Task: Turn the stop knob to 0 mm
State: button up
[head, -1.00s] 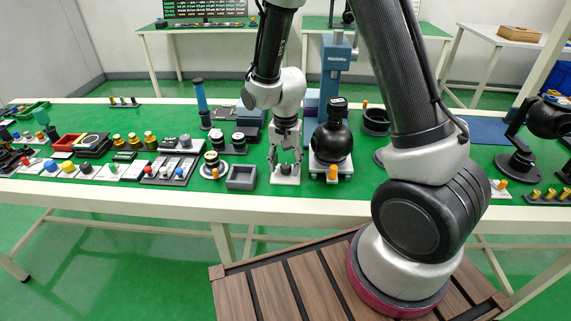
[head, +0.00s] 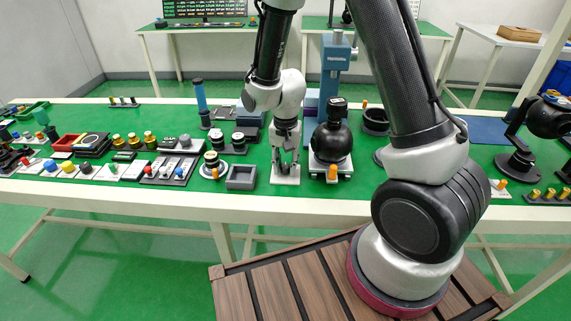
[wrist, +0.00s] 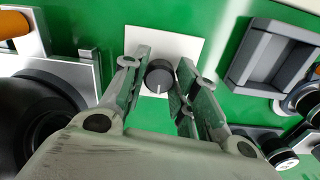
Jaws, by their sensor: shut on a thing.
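The stop knob (wrist: 159,78) is a dark round knob with a pale pointer line, standing on a white plate (wrist: 190,40). In the wrist view its line points toward the bottom of the picture. In the head view the white plate (head: 284,181) shows at the table's front part, and the knob is mostly hidden by the fingers. My gripper (head: 286,172) points down over the plate. In the wrist view my gripper (wrist: 158,80) has a finger on each side of the knob, shut on it. No scale marks can be read.
A grey square tray (head: 241,178) stands just left of the plate. A black round device (head: 332,142) on a pale base with an orange knob (head: 333,172) stands close on the right. Several small knob and button panels fill the table's left side.

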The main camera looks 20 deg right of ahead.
aim_at(286, 166)
jog(key=n, duration=0.5)
jog(key=shift+n, duration=0.4)
jog(key=n, duration=0.5)
jog(key=shift+d, duration=0.1)
dwell(0.3)
jog(key=o, duration=1)
notch_tip(286, 166, up, 12)
